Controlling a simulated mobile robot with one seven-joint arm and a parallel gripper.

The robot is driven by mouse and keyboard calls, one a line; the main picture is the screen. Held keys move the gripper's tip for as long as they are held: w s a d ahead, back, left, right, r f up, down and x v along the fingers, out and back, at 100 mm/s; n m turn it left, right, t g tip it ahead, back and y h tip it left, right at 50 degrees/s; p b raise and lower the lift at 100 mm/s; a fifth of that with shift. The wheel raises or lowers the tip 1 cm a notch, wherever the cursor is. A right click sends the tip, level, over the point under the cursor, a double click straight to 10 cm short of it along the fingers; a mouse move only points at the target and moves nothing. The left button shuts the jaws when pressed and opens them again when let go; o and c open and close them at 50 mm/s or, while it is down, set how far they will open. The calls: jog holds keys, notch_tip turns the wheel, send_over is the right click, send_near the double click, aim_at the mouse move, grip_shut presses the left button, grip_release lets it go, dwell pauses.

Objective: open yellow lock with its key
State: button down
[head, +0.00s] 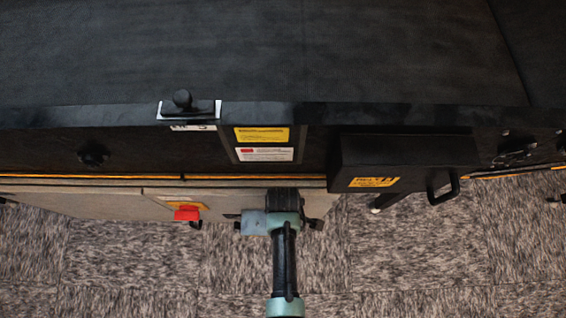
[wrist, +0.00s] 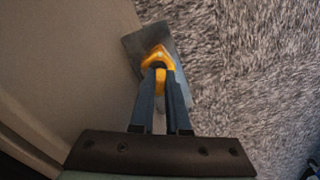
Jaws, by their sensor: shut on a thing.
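In the wrist view my gripper (wrist: 160,80) has its two fingers close together on a yellow-orange looped piece (wrist: 158,56). Whether this piece is the yellow lock or its key I cannot tell. A grey plate (wrist: 136,40) lies right behind it, beside a pale panel. In the head view my gripper (head: 284,205) is at the front of the machine, below the yellow and white labels. My own wrist hides its fingertips and what they hold there.
A red part on a yellow plate (head: 187,212) is left of my gripper. A black box with a handle (head: 400,165) juts out at the right. A small black knob (head: 183,100) stands on the machine's edge. Carpet (head: 130,260) is open in front.

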jog(key=shift+r+p, duration=2.45)
jog(key=shift+r, duration=0.05)
jog(key=shift+f, duration=0.1)
